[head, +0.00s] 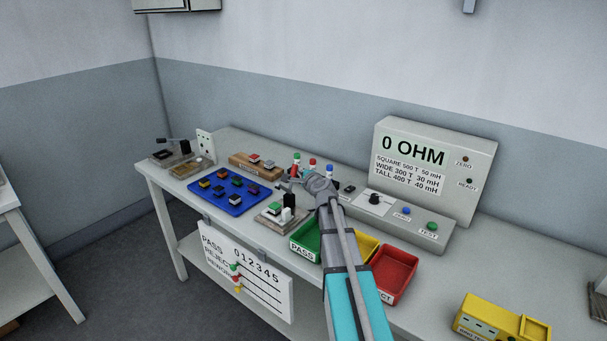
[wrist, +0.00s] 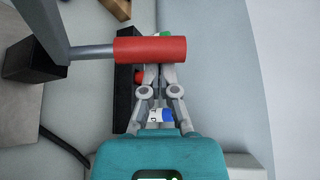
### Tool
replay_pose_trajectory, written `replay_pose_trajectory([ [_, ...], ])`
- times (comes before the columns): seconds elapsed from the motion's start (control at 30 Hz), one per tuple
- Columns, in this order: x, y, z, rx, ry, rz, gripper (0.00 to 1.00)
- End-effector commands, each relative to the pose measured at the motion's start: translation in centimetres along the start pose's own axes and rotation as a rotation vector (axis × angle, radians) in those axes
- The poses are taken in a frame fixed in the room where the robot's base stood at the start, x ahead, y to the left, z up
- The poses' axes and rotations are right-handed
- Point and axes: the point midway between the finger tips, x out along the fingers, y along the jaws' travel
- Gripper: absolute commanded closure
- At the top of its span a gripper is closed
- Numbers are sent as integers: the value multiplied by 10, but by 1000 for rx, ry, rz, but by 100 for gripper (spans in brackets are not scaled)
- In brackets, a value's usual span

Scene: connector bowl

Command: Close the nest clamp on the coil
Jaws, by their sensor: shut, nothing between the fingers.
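The nest clamp (head: 289,203) stands on a small wooden base at the front of the bench, beside the blue tray. A coil with a green top (head: 274,208) sits in the nest at its left. My gripper (head: 291,185) is shut and empty, just above and behind the clamp. In the wrist view its fingertips (wrist: 165,72) are partly hidden behind the red grip. I cannot tell whether they touch it. The coil is not clearly visible in the wrist view.
A blue tray (head: 236,207) with several coils lies left. Green (head: 296,159), red (head: 312,163) and blue (head: 330,169) tops stand behind my gripper. A green bin (head: 304,251) and red bin (head: 395,275) lie right. The meter (head: 438,165) reads 0 OHM.

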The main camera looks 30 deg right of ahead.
Motion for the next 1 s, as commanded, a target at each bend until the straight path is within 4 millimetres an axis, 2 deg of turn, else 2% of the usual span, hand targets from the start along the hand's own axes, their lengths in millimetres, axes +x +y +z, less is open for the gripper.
replay_pose_trajectory([
  [0.5,-18,5,39,-1,-11,3,100],
  [1.0,-27,15,57,-1,-12,4,100],
])
